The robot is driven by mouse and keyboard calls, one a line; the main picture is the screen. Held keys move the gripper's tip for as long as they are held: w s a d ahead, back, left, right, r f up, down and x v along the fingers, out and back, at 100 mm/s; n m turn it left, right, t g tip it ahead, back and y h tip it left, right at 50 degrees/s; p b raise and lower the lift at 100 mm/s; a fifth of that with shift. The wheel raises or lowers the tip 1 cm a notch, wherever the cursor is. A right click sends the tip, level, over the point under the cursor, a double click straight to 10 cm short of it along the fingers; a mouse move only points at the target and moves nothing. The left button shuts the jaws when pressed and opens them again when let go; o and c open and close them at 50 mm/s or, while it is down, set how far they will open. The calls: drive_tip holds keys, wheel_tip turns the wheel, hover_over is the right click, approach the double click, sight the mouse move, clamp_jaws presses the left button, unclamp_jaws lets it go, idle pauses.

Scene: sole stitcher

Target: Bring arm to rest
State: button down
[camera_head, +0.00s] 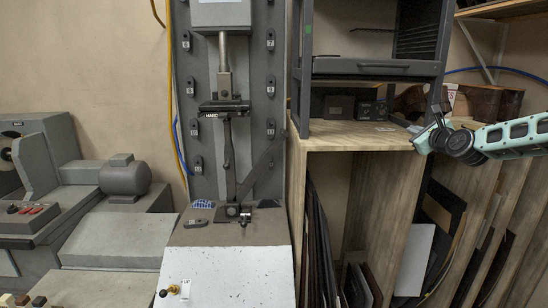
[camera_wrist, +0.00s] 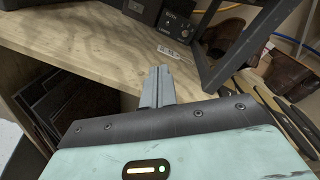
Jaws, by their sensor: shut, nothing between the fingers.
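My arm (camera_head: 510,136) reaches in from the right edge of the head view, mint green with dark joints. Its end bends at a dark joint in front of the wooden cabinet's right side. My gripper (camera_wrist: 158,72) shows in the wrist view as two grey fingers pressed together, with nothing between them. The fingers point toward the wooden shelf top (camera_wrist: 90,50), and I cannot tell how far above it they are. In the head view the fingers are too small to make out clearly.
The wooden cabinet (camera_head: 298,200) holds upright sheets below and a dark metal rack (camera_head: 375,68) on top. The grey sole stitcher (camera_head: 225,150) stands left of it, above a pale table (camera_head: 230,275). Grey machinery (camera_head: 125,180) fills the left. A small black box (camera_wrist: 176,27) sits on the shelf.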

drive_tip(key=s+a+f+n+g+y, duration=0.2)
drive_tip(key=s+a+n, duration=0.15)
drive_tip(key=a, duration=0.55)
drive_tip(key=s+a+f+n+g+y, duration=0.1)
drive_tip(key=s+a+f+n+g, duration=0.1)
drive_tip(key=a+n, duration=0.5)
drive_tip(key=s+a+f+n+g+y, duration=0.1)
drive_tip(key=s+a+f+n+g, duration=0.15)
drive_tip(key=s+a, duration=0.4)
drive_tip(key=s+a+f+n+g, duration=0.2)
drive_tip(key=s+a+n+g, duration=0.15)
drive_tip(key=s+a, duration=0.35)
drive_tip(key=s+a+f+n+g+h, duration=0.1)
drive_tip(key=s+a+n, duration=0.15)
drive_tip(key=s, duration=0.25)
drive_tip(key=s+a+f+n+g, duration=0.1)
drive_tip(key=s+a+n, duration=0.15)
drive_tip(key=s, duration=0.25)
drive_tip(key=s+d+f+n+g+h, duration=0.1)
drive_tip(key=s+n, duration=0.6)
drive_tip(key=s, duration=0.7)
drive_tip(key=s+d+f+n+g+h, duration=0.1)
drive_tip(key=s+d+n+g+h, duration=0.2)
drive_tip(key=s+n, duration=0.4)
drive_tip(key=s+d+g, duration=0.1)
drive_tip(key=s, duration=0.6)
drive_tip(key=shift+s+f, duration=0.25)
drive_tip(key=shift+f, duration=0.15)
